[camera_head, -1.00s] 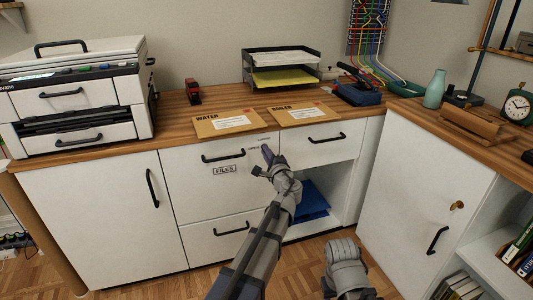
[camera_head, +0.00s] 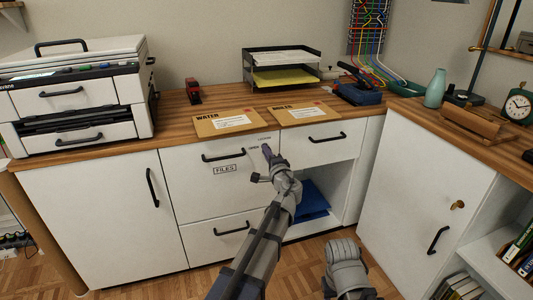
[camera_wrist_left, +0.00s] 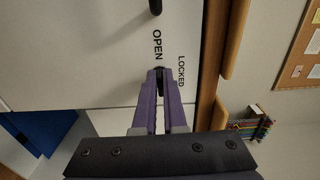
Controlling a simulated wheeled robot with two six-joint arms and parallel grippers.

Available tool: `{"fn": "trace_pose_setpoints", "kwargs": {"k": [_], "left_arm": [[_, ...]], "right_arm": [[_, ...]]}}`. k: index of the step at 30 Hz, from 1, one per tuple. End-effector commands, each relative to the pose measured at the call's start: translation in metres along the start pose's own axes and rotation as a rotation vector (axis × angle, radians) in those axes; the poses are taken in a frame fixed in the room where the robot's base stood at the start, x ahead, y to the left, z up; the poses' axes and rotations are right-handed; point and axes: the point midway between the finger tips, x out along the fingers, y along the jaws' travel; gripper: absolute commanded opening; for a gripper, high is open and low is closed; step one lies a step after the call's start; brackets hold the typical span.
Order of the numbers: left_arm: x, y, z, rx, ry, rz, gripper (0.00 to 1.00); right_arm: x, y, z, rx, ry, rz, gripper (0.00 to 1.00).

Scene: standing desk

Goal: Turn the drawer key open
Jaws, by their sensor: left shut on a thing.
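The white drawer front marked FILES (camera_head: 190,180) is closed, with a black bar handle (camera_head: 223,156). My left gripper (camera_head: 266,150) is at its upper right corner, under the worktop edge. In the left wrist view its purple fingers (camera_wrist_left: 160,76) are shut on the drawer key (camera_wrist_left: 159,69), a small dark piece at the fingertips. The fingers hide most of the key, so its exact angle cannot be told. The printed words OPEN (camera_wrist_left: 157,45) and LOCKED (camera_wrist_left: 182,71) stand around the lock. My right gripper is not in view.
A white cabinet with a brass key (camera_head: 457,205) stands at the right.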

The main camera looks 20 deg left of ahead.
Motion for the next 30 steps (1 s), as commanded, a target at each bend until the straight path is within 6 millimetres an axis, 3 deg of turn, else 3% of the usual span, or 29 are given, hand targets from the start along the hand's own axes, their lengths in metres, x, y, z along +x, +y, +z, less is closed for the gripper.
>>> {"fn": "trace_pose_setpoints", "kwargs": {"k": [3,4,12,23,30], "left_arm": [[0.000,0.000,0.001,-0.003,-0.001,0.001,0.00],[0.000,0.000,0.001,-0.003,-0.001,0.001,0.10],[0.000,0.000,0.000,-0.001,-0.001,0.001,0.39],[-0.005,0.000,0.000,0.000,0.000,0.000,0.39],[-0.035,0.000,0.001,0.000,0.002,0.000,0.39]], "right_arm": [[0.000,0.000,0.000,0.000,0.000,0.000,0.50],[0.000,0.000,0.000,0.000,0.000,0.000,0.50],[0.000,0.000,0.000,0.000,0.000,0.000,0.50],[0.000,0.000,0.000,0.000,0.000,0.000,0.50],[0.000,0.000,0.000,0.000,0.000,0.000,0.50]]}}
